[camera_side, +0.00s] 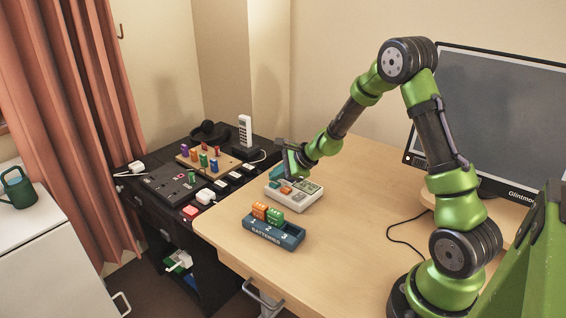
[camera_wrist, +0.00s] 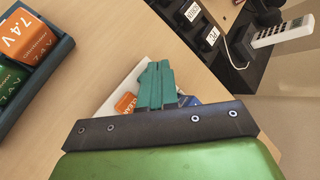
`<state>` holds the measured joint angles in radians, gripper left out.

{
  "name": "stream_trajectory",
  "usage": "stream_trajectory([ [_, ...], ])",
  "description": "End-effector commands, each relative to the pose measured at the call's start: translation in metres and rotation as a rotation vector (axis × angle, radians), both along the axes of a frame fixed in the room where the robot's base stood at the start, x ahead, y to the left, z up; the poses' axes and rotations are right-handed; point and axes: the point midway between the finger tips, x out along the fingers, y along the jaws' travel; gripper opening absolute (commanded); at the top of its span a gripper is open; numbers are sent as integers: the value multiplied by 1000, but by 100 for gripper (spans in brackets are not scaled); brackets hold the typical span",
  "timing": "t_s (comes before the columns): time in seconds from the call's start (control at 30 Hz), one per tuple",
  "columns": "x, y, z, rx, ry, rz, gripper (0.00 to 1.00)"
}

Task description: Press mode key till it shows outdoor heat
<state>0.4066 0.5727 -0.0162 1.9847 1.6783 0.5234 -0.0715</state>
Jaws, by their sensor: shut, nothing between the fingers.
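A light grey device with a small screen and coloured keys (camera_side: 308,193) lies on the wooden desk, under and beside my gripper (camera_side: 279,178). An orange key (camera_side: 286,190) shows on it in the side view. In the wrist view a corner of the device (camera_wrist: 118,87) shows, with an orange key (camera_wrist: 125,102) and a blue patch (camera_wrist: 189,100). My gripper (camera_wrist: 158,68) is shut and empty, its teal fingers together over the device. Whether the fingertips touch a key I cannot tell. The screen's text is too small to read, and the wrist view hides the screen.
A dark blue battery tray (camera_side: 273,232) marked 1 2 3 holds orange and green batteries in front of the device. A black side cabinet at left carries a dark panel (camera_side: 169,184), a peg board and a cordless phone (camera_side: 245,131). A monitor (camera_side: 490,120) stands right. Desk (camera_side: 350,235) between is clear.

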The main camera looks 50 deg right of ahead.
Motion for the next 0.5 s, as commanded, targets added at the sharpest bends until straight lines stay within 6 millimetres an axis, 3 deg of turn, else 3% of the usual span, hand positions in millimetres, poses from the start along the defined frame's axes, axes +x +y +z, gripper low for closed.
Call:
stream_trajectory([
  [0.5, 0, 0, -6, 0, 1, 1, 0],
])
